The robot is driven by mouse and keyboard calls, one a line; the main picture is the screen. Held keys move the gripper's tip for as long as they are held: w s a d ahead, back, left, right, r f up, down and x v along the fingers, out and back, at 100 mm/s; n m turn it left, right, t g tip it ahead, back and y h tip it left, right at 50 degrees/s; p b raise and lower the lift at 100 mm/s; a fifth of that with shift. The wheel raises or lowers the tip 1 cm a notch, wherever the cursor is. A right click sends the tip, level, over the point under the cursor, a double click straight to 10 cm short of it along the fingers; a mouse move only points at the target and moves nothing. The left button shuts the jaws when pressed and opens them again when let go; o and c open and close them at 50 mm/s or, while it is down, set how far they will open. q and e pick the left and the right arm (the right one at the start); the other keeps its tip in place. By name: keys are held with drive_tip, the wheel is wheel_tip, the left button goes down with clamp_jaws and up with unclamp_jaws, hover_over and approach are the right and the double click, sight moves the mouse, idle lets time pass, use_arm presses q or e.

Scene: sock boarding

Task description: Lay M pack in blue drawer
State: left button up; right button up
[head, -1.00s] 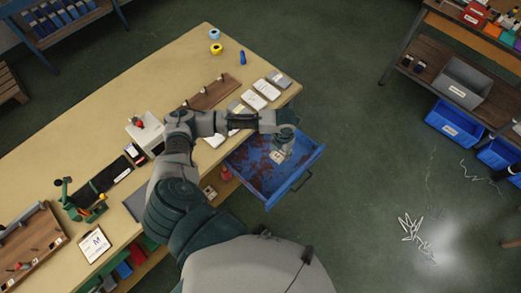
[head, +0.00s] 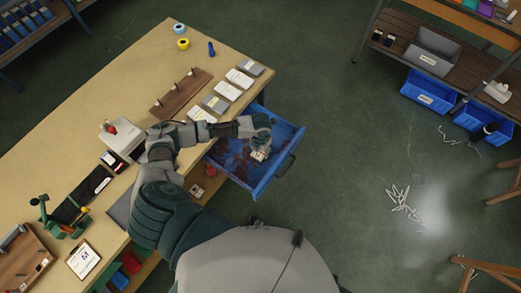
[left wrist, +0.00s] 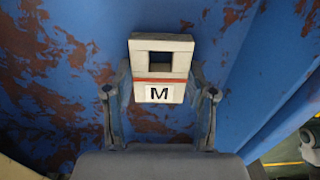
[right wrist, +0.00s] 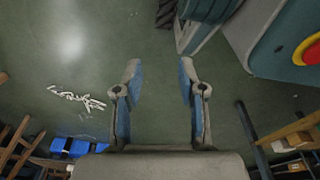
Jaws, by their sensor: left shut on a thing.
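The M pack (left wrist: 160,68) is a small white pack with a dark square window, a red line and a black M. My left gripper (left wrist: 160,90) is shut on it, one finger at each side. In the head view the left gripper (head: 260,146) holds the pack (head: 259,155) over the open blue drawer (head: 268,186). The drawer's worn blue and rust-brown floor (left wrist: 60,70) lies behind the pack in the left wrist view; I cannot tell whether the pack touches it. My right gripper (right wrist: 160,85) is open and empty above the green floor.
The drawer sticks out from the long yellow workbench (head: 130,85). Several flat packs lie along the bench edge by a wooden peg board (head: 180,94). A card marked M (head: 83,260) lies at the near left. Blue bins (head: 430,93) stand on the right. Loose white pieces (head: 402,203) lie on the floor.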

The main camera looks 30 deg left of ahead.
sight(260, 151)
use_arm(q)
drive_tip(key=o, duration=1.1)
drive_tip(key=shift+a+f, duration=0.1)
drive_tip(key=shift+o, duration=0.3)
drive_tip(key=shift+a, duration=0.2)
use_arm(e)
drive_tip(key=shift+w+a+r, duration=0.1)
drive_tip(key=shift+a, duration=0.15)
use_arm(q)
drive_tip(key=shift+a, duration=0.1)
use_arm(e)
drive_tip(key=shift+a, duration=0.1)
use_arm(q)
drive_tip(key=shift+r, duration=0.3)
wheel_tip(260, 151, up, 12)
drive_tip(key=p, duration=0.1)
drive_tip(key=shift+f+p, duration=0.2)
drive_tip(key=shift+p, duration=0.1)
use_arm(e)
drive_tip(key=s, duration=0.1)
drive_tip(key=s+f, duration=0.2)
drive_tip(key=shift+s+d+f, duration=0.15)
drive_tip(key=shift+s+d, duration=0.25)
